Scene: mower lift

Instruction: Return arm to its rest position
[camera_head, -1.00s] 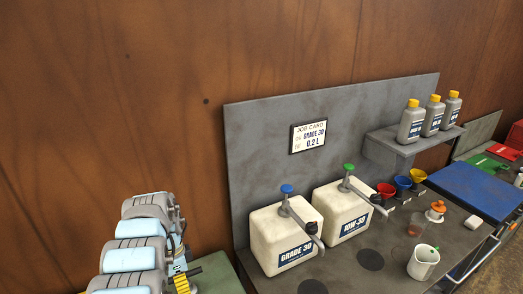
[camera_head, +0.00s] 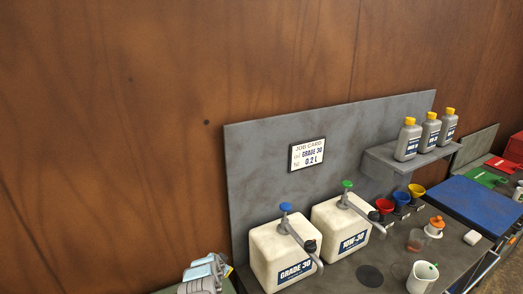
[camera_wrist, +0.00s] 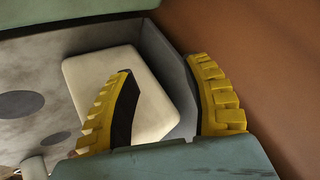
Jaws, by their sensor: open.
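My gripper (camera_wrist: 160,100) shows in the wrist view with its two yellow-and-black fingers spread apart and nothing between them. A cream-coloured container (camera_wrist: 92,72) lies beyond the fingers in that view, apart from them as far as I can tell.
Two pump-topped jugs, GRADE 30 (camera_head: 268,243) and 10W-30 (camera_head: 332,222), stand on the grey bench. The wooden wall (camera_head: 110,130) is bare.

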